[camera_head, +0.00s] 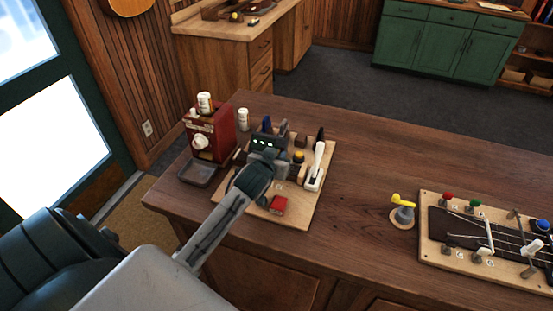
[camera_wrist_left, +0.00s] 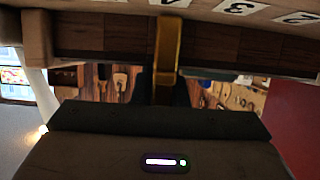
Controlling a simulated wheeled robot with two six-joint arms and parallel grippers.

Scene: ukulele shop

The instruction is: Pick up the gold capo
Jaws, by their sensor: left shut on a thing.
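My left gripper (camera_head: 266,157) reaches over the small wooden board (camera_head: 294,217) on the counter. In the left wrist view, the gold capo (camera_wrist_left: 166,52) stands as a narrow upright bar between my fingers, in front of a dark wooden strip (camera_wrist_left: 105,36). The left gripper is shut on it. In the head view my gripper and wrist hide the capo, and I cannot tell whether it is clear of the board. My right gripper is not in view.
A red machine (camera_head: 208,134) stands left.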

